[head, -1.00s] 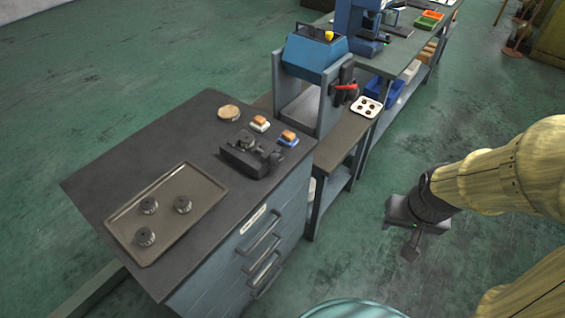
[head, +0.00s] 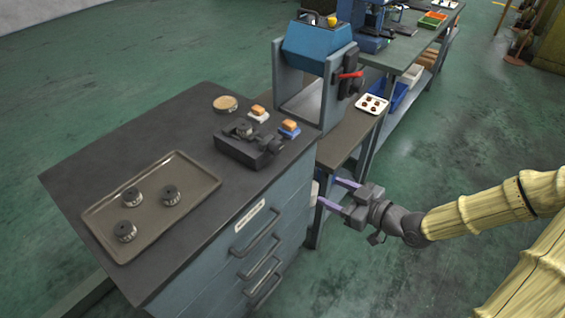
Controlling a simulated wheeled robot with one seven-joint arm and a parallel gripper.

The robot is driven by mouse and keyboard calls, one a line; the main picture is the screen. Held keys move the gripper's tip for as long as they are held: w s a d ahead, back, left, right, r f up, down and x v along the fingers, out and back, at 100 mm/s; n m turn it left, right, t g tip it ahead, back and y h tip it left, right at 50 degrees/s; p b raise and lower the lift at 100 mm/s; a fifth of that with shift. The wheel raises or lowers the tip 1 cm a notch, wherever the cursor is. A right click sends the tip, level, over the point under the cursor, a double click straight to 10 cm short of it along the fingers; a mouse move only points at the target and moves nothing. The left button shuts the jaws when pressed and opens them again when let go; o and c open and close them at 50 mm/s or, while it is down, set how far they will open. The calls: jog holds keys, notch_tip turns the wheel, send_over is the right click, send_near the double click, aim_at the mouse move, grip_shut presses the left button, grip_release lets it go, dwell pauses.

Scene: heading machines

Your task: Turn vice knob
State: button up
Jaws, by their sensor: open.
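The dark vice (head: 246,150) sits on the dark top of the drawer cabinet, near its right edge. A round, dark knurled part (head: 243,128) shows at the vice's upper left. The vice's knob (head: 276,146) appears to be the dark end piece on its right side; its exact shape is too small to tell. My gripper (head: 334,193) is to the right of the cabinet, apart from the vice, with its two purple fingers spread and nothing between them. The fingers point left toward the cabinet side.
A tray (head: 202,170) with several knurled parts lies on the cabinet top (head: 110,140). A round tin (head: 225,103) and two small blocks with orange tops (head: 289,127) stand by the vice. A blue machine (head: 318,45) with a red handle stands behind on a bench.

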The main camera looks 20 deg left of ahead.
aim_at(279, 150)
notch_tip(279, 150, up, 3)
jog(key=y, duration=0.2)
jog(key=shift+a+r+n+t+y, duration=0.1)
jog(key=shift+n+t+y, duration=0.2)
jog(key=shift+n+y, duration=0.1)
jog(key=shift+a, duration=0.1)
jog(key=x, duration=1.7)
jog(key=shift+w+a, duration=0.1)
jog(key=shift+c, duration=0.5)
jog(key=c, duration=0.9)
